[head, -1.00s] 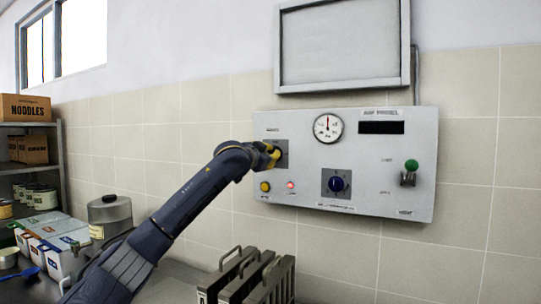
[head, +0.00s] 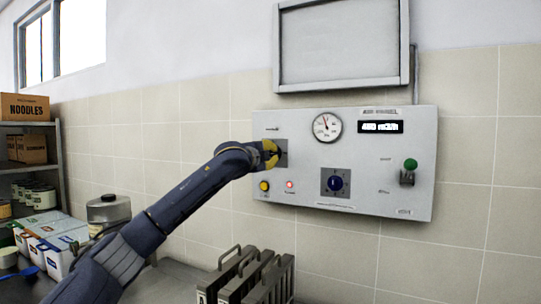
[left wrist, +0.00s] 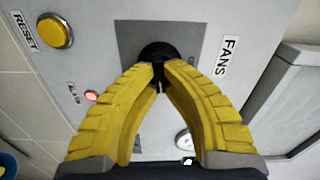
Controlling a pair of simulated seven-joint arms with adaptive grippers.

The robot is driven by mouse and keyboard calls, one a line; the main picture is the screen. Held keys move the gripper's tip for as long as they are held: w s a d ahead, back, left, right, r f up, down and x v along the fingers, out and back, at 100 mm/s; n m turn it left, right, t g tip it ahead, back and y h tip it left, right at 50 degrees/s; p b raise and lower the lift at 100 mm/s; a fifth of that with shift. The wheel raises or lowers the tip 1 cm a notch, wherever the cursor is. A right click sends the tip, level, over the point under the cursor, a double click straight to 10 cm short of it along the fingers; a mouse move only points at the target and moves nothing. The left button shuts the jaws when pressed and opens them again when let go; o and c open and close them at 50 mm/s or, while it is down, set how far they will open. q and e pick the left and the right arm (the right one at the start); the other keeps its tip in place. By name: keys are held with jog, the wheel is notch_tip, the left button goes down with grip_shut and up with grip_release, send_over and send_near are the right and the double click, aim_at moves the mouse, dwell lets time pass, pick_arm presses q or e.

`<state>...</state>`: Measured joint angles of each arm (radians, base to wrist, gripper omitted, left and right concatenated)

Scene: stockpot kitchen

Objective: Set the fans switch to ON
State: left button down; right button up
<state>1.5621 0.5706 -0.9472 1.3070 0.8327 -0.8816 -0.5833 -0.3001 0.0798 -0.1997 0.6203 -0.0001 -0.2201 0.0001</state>
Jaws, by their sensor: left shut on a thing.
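The fans switch (left wrist: 158,50) is a dark round knob on a grey square plate, beside a FANS label (left wrist: 227,56) in the left wrist view. My left gripper (left wrist: 160,68) has its yellow fingertips closed together on the knob's handle. In the head view the same gripper (head: 272,152) covers most of the switch plate (head: 283,159) at the left of the grey control panel (head: 384,147). The fingers hide the handle's exact angle. My right gripper is not in view.
The panel carries a dial gauge (head: 327,127), a lit display (head: 381,127), a blue knob (head: 336,183), a green-topped lever (head: 409,170), a yellow button (head: 264,186) and a red light (head: 290,186). Grey slotted holders (head: 245,275) stand below.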

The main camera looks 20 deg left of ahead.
pick_arm(q)
jog(key=shift+m, duration=0.9)
jog(key=c, duration=1.5)
grip_release()
jog(key=s+a, duration=0.2)
jog(key=s, duration=1)
jog(key=shift+w, duration=0.1)
